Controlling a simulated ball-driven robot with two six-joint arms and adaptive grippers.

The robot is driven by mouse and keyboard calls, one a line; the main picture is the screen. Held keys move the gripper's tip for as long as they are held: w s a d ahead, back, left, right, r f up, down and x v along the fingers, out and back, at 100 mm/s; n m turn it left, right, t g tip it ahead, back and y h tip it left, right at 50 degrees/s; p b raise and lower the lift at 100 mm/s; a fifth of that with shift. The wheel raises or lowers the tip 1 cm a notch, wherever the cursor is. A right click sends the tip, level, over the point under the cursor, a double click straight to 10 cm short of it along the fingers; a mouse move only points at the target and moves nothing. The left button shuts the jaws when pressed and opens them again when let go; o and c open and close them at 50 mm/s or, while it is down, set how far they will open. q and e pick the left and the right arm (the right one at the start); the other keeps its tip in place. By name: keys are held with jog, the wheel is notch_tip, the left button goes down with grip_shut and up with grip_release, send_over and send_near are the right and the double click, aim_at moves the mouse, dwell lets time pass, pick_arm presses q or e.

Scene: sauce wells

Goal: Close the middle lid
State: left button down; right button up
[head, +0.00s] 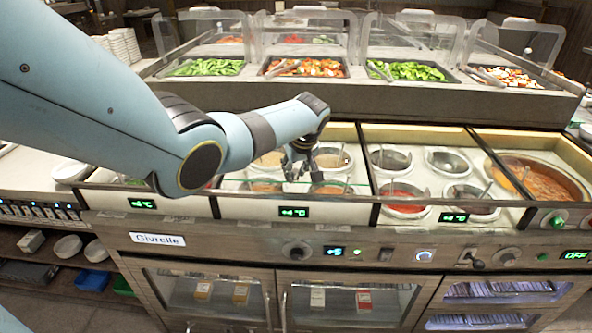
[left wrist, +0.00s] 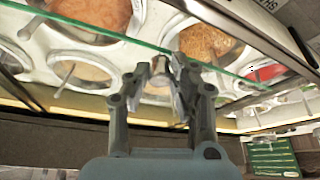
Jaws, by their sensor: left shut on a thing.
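The middle lid is a clear glass pane with a thin greenish front edge (head: 348,185), over the middle section of sauce wells. In the left wrist view its green edge (left wrist: 105,35) runs diagonally across the wells. My left gripper (head: 298,172) reaches in from the left, over the middle section. Its fingers (left wrist: 168,68) are shut on the lid at its edge, though the exact contact is small and partly hidden by the fingers. How far the lid stands open is hard to tell. My right gripper is out of view.
Sauce wells (head: 403,198) with ladles lie to the right, and a large orange pot (head: 540,182) stands farther right. Behind is a raised salad bar with clear guards (head: 408,38). The front panel carries green displays (head: 294,212) and knobs. Stacked plates (head: 122,45) stand at back left.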

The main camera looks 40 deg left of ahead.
pick_arm(q)
jog(key=c, duration=1.1)
grip_release()
jog(key=v, duration=1.2)
jog(key=shift+c, duration=0.3)
